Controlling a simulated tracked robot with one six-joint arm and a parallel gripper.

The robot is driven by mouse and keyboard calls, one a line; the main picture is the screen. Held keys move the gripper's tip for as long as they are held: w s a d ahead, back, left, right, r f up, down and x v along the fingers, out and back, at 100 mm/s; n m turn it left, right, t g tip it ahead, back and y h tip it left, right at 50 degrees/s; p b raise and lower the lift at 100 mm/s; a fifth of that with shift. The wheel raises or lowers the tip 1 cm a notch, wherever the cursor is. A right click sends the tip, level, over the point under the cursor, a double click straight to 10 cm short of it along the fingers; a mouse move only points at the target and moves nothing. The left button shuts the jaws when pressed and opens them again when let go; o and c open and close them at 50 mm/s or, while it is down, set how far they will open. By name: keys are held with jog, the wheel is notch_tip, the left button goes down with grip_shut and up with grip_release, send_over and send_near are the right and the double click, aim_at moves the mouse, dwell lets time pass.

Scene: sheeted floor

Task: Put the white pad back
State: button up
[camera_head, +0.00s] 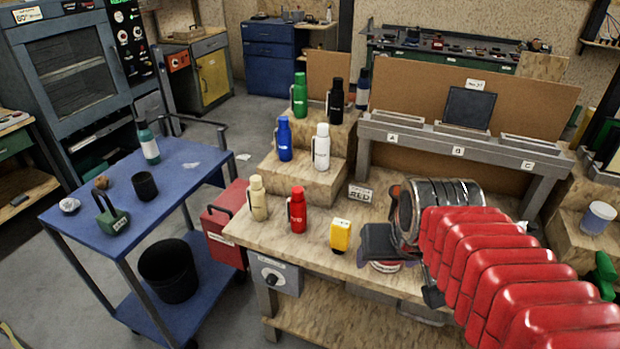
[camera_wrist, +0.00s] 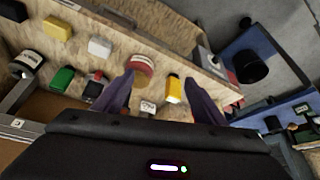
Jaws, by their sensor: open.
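A small white block (camera_wrist: 99,46), which looks like the white pad, lies on the wooden bench in the wrist view. It is up and left of my open fingers and apart from them. In the head view I cannot make it out; my arm covers that part of the bench. My gripper (camera_wrist: 160,78) is open above the bench with nothing held. A red and white can (camera_wrist: 142,70) and a yellow block (camera_wrist: 173,88) show below and between the fingers; the yellow block also shows in the head view (camera_head: 340,236).
More yellow (camera_wrist: 57,27) and green (camera_wrist: 63,78) blocks lie near the white one. Bottles (camera_head: 298,206) stand on steps at left. A blue cart (camera_head: 185,178) is further left.

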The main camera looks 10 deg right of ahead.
jog(key=s+a+r+n+y, duration=0.1)
jog(key=s+a+n, duration=0.1)
jog(key=s+a, duration=0.2)
jog(key=a, duration=0.3)
jog(key=shift+a+r+n+t, duration=0.25)
jog(key=shift+r+n+t, duration=0.05)
jog(key=shift+s, duration=0.1)
dwell(0.7)
